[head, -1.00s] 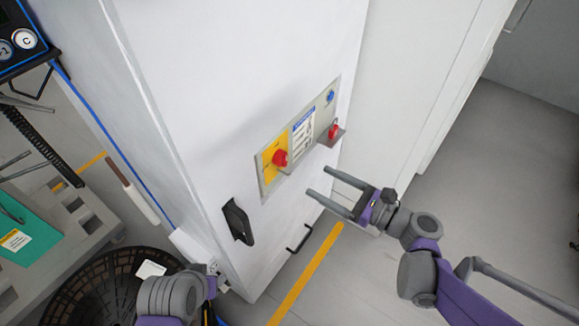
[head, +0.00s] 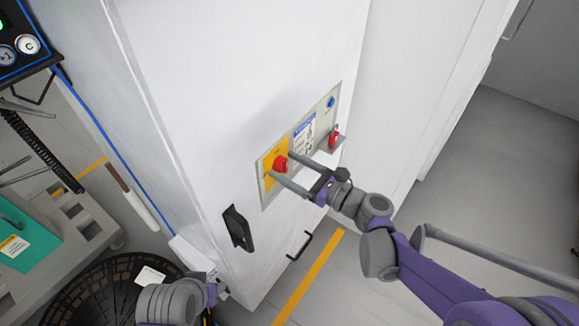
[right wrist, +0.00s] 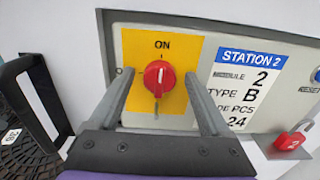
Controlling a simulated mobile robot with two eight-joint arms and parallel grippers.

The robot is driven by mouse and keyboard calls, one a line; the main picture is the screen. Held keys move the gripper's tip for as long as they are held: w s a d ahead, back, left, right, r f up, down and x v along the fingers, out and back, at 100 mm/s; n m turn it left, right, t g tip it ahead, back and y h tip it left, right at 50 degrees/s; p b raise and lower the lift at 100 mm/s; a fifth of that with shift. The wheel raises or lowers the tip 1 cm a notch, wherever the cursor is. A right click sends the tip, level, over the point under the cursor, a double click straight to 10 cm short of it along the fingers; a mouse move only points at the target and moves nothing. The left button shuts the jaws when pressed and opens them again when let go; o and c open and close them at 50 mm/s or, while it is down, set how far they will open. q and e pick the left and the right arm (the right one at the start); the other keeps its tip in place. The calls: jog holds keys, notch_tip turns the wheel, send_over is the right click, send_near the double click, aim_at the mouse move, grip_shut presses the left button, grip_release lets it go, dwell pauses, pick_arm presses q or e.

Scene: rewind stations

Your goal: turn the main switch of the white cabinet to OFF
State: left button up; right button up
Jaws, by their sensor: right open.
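The white cabinet (head: 210,110) fills the middle of the head view. Its main switch (right wrist: 158,78) is a red rotary knob on a yellow plate (right wrist: 180,108), with ON printed above. In the right wrist view the knob's grip looks roughly upright, in line with the ON mark. The switch also shows in the head view (head: 281,163). My right gripper (head: 281,165) is open, one finger on each side of the knob; whether they touch it is unclear. Only part of my left gripper (head: 214,281) shows low at the left; its jaws cannot be made out.
Right of the switch are a STATION 2 label (right wrist: 250,85), a blue reset button (head: 331,102) and a red padlock (right wrist: 291,138) on a small ledge. A black door handle (head: 238,228) is lower left. A dark basket (head: 85,295) and grey cart (head: 85,240) stand left.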

grip_shut()
dwell(0.3)
jog(key=shift+n, duration=0.3)
jog(key=n, duration=0.3)
jog(key=shift+n, duration=0.3)
jog(key=n, duration=0.4)
jog(key=shift+s+n, duration=0.1)
jog(key=shift+n, duration=0.2)
jog(key=n, duration=0.4)
jog(key=shift+a+f+p, duration=0.1)
jog(key=shift+p, duration=0.2)
jog(key=n, duration=0.5)
jog(key=shift+f, duration=0.1)
